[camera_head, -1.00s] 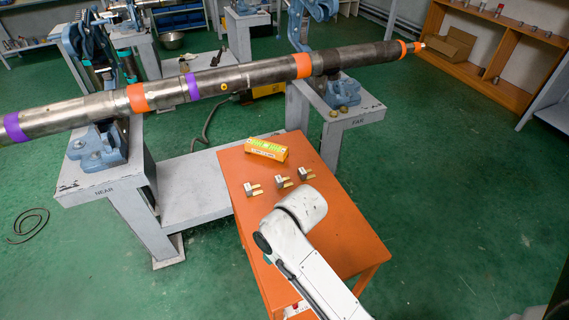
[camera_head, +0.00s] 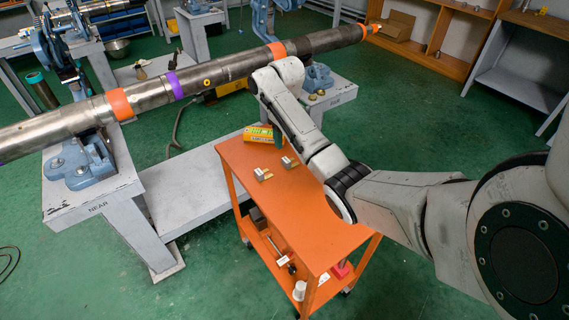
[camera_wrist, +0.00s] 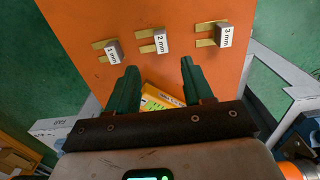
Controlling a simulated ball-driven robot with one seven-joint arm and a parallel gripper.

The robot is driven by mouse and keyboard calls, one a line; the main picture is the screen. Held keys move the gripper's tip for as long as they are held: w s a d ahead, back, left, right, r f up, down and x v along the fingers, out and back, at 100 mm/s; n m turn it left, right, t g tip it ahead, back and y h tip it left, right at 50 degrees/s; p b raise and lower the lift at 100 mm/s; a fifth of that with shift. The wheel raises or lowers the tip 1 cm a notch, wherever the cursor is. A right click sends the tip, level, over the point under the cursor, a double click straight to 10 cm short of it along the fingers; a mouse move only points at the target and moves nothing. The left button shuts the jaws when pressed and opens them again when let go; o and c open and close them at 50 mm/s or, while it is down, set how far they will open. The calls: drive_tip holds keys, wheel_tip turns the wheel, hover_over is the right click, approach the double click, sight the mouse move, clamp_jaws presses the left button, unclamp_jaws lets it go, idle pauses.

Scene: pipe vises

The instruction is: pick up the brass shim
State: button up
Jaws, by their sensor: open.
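Three brass shims lie apart in a row on the orange cart top, each a forked brass plate with a grey labelled block. In the wrist view they are the 1 mm shim (camera_wrist: 111,51), the 2 mm shim (camera_wrist: 159,42) and the 3 mm shim (camera_wrist: 220,35). The head view shows two shims, one left (camera_head: 262,174) and one right (camera_head: 289,162); my arm hides the third. My gripper (camera_wrist: 158,66) is open and empty, its dark green fingers pointing towards the row. The fingertips appear nearest the 1 mm and 2 mm shims, touching neither.
A yellow-green box (camera_head: 258,134) lies at the cart's far end; it shows between my fingers in the wrist view (camera_wrist: 156,98). A long steel pipe (camera_head: 215,73) rests on vises behind the orange cart (camera_head: 300,215). The cart's lower shelf holds small items.

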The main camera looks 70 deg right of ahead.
sight(286, 160)
wheel_tip(286, 160, down, 3)
drive_tip(key=shift+r, duration=0.1)
drive_tip(key=shift+s+a+f+p, duration=0.1)
drive_tip(key=shift+a+f+p, duration=0.1)
drive_tip(key=shift+f, duration=1.15)
drive_tip(key=shift+a+f+p, duration=0.1)
drive_tip(key=shift+f+p, duration=0.05)
drive_tip(key=shift+f, duration=1.2)
drive_tip(key=shift+c, duration=0.2)
clamp_jaws()
